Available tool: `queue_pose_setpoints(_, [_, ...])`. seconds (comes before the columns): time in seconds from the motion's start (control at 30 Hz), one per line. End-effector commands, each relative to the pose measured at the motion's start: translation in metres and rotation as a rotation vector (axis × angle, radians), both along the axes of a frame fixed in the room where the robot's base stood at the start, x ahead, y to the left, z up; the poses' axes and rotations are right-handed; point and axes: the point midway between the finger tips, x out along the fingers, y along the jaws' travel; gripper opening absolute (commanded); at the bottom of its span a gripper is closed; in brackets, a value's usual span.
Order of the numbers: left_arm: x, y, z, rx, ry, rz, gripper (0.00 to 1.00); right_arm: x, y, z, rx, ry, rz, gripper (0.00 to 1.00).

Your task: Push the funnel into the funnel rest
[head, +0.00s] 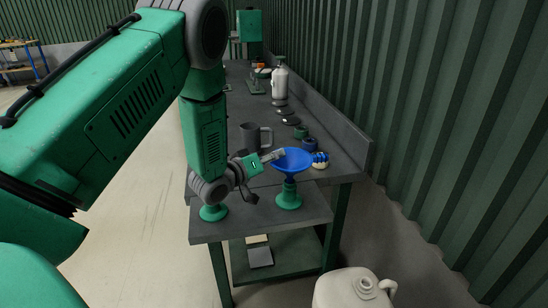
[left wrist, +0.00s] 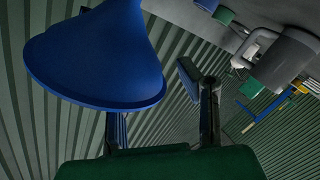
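The blue funnel (head: 291,162) sits mouth up on the green funnel rest (head: 288,196) near the front right of the bench. How deep its stem goes in is hard to tell. My left gripper (head: 275,155) is at the funnel's left rim, level with it. In the left wrist view the funnel (left wrist: 95,60) looms large and hides part of one finger. The fingers of my left gripper (left wrist: 160,110) stand apart, with nothing seen clamped between them. Whether they touch the rim is unclear. My right gripper is not in view.
A second green base (head: 213,212) stands on the bench below my left wrist. A grey mug (head: 250,137) is behind the gripper. A blue object (head: 320,157) lies right of the funnel. A white bottle (head: 280,80) stands farther back. A pale jug (head: 352,287) is below, at front right.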

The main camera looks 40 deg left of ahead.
Motion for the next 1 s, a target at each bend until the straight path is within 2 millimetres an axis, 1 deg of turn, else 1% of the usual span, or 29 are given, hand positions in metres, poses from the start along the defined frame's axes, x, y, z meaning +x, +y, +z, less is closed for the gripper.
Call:
queue_pose_setpoints(0.17, [-0.002,0.000,0.000,0.000,0.001,0.001,0.32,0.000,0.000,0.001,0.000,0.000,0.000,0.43])
queue_pose_setpoints(1.0, [-0.027,0.004,0.003,0.000,0.001,0.000,0.32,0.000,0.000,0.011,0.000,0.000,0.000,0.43])
